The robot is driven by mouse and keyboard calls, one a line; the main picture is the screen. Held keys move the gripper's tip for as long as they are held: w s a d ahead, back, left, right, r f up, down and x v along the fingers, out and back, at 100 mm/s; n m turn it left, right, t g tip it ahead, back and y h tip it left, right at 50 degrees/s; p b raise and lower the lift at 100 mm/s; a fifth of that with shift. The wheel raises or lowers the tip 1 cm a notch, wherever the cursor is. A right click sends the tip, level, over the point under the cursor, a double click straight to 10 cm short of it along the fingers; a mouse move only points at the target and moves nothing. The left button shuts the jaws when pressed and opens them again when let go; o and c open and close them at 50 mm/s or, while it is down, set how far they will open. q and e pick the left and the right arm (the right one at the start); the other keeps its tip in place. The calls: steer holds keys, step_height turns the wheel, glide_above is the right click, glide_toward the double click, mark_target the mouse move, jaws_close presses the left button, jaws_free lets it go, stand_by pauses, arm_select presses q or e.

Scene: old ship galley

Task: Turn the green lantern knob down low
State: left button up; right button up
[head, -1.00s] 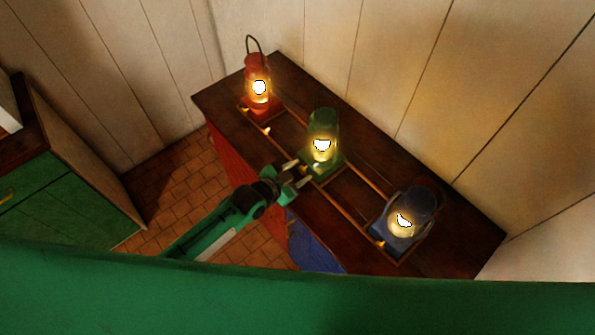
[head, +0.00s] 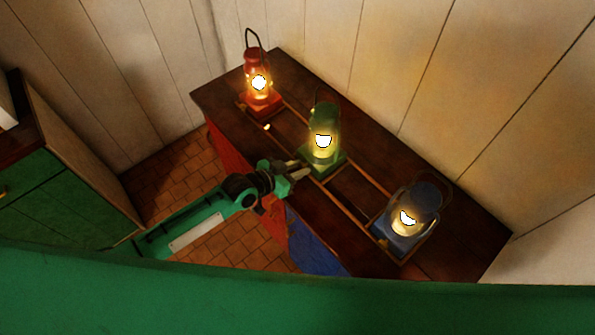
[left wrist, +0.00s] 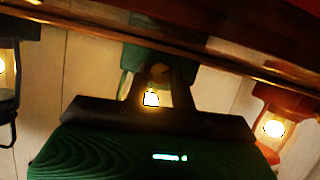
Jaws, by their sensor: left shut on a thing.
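The green lantern (head: 323,125) stands lit on the dark wooden counter, between the other two lanterns. My left gripper (head: 302,169) reaches in from the left, with its fingertips at the front of the lantern's green base. In the left wrist view the picture is upside down, and the green base (left wrist: 134,58) shows at the top. There my left gripper (left wrist: 160,76) is shut on a small brass-coloured knob (left wrist: 159,71) between its fingers. The knob is hidden or too small to make out in the head view. My right gripper is not in view.
A lit red lantern (head: 258,97) stands at the far left of the counter (head: 455,240), and a lit blue lantern (head: 396,239) at the near right. Low wooden rails (head: 365,174) run between them. Plank walls stand behind. A green cabinet (head: 70,205) is at the left.

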arm_select(q)
steer(key=shift+w+a+f+n+g+h+b, duration=0.15)
steer(key=shift+n+g+h+b, duration=0.2)
steer(key=shift+n+b, duration=0.75)
steer(key=shift+b, duration=0.65)
steer(key=shift+r, duration=0.2)
steer(key=o, duration=1)
